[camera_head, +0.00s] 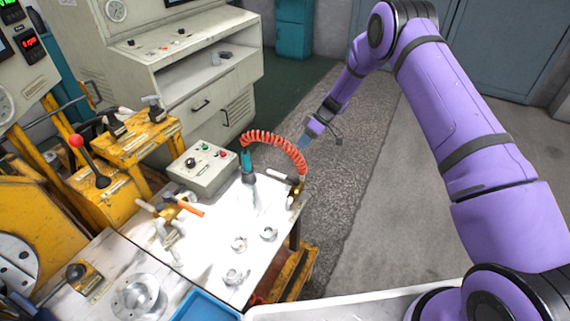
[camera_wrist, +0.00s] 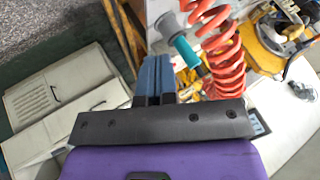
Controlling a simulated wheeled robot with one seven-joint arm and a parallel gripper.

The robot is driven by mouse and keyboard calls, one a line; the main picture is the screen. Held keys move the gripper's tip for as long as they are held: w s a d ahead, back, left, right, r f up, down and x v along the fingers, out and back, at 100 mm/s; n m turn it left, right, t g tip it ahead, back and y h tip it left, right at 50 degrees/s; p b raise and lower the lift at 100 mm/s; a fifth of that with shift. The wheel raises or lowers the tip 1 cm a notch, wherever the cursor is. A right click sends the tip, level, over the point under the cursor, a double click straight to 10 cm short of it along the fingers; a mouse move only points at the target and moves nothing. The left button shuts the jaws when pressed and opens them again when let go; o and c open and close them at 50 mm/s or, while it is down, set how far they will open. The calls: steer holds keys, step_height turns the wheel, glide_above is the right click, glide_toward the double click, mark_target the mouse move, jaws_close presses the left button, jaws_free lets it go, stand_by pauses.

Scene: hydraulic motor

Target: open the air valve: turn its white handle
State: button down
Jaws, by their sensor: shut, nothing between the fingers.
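The air valve (camera_head: 296,189) is a small brass fitting at the right edge of the white-topped table, where the red coiled hose (camera_head: 274,137) ends. A small pale part at its lower side looks like the white handle (camera_head: 290,202); its angle is too small to tell. My gripper (camera_head: 302,144) is above and beyond the valve, apart from it, off the table's far right corner. In the wrist view my gripper's blue fingers (camera_wrist: 154,75) are together and empty, left of the hose (camera_wrist: 222,55). I cannot make out the valve in the wrist view.
A teal tool (camera_head: 247,164) stands on the table (camera_head: 215,235) at the hose's other end. A grey control box (camera_head: 202,168), an orange-handled clamp (camera_head: 188,207) and several metal parts are left of the valve. The floor (camera_head: 350,150) right of the table is clear.

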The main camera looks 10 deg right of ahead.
mark_target(282, 177)
steer(key=shift+w+f, duration=0.2)
steer(key=shift+f, duration=0.25)
steer(key=s+a+f, duration=0.1)
steer(key=a+f, duration=0.1)
steer(key=s+a+f, duration=0.2)
steer(key=a, duration=0.1)
steer(key=s+a+f, duration=0.1)
steer(key=a+f, duration=0.2)
steer(key=shift+s, duration=0.3)
steer(key=shift+s+a+r, duration=0.1)
steer(key=shift+s+a, duration=0.05)
steer(key=shift+s, duration=0.2)
